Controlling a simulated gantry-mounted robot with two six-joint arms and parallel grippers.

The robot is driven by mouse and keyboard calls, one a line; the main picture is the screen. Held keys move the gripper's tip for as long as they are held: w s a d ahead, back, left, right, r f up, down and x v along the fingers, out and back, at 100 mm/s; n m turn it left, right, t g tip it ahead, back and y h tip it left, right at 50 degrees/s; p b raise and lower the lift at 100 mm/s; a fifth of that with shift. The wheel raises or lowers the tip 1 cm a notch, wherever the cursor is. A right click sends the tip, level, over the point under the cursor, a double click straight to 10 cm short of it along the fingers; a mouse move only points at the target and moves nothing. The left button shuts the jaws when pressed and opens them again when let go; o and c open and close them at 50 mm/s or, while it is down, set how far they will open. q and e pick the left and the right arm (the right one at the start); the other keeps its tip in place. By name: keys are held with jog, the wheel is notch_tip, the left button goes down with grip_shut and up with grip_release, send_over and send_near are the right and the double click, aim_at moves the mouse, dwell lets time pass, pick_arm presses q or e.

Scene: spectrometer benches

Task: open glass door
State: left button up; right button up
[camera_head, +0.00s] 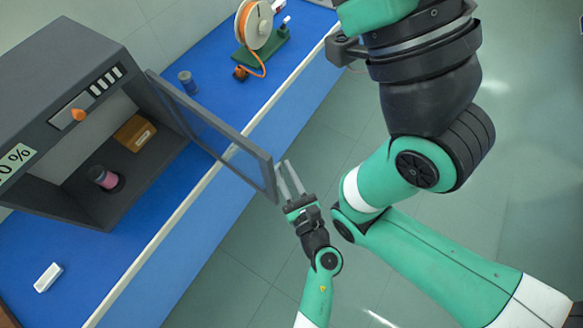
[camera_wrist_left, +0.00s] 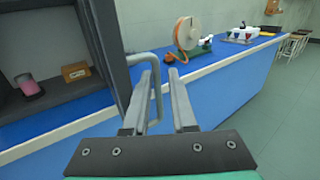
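The glass door (camera_head: 223,151) of the grey cabinet (camera_head: 65,55) stands swung well out over the bench, its grey frame around a clear pane. My left gripper (camera_head: 289,164) is at the door's free edge, beyond the bench front. In the left wrist view, a looped grey handle (camera_wrist_left: 158,88) stands beside the left finger, and its bar seems to pass between the two open fingers of the gripper (camera_wrist_left: 163,72). The fingers are apart, and I see no firm grip on the handle. My right gripper cannot be made out; a large green and black arm fills the upper right.
Inside the cabinet are a pink-topped cylinder (camera_head: 104,178) and a brown box (camera_head: 134,133). On the blue bench (camera_head: 150,255) are a small spool (camera_head: 187,83), an orange filament reel (camera_head: 254,22) and a white block (camera_head: 47,277). The floor before the bench is clear.

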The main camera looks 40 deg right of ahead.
pick_arm(q)
jog(key=v, duration=0.5)
jog(key=shift+s+a+p, duration=0.15)
jog(key=shift+s+p, duration=0.2)
jog(key=shift+p, duration=0.05)
pick_arm(e)
jog(key=shift+r, duration=0.8)
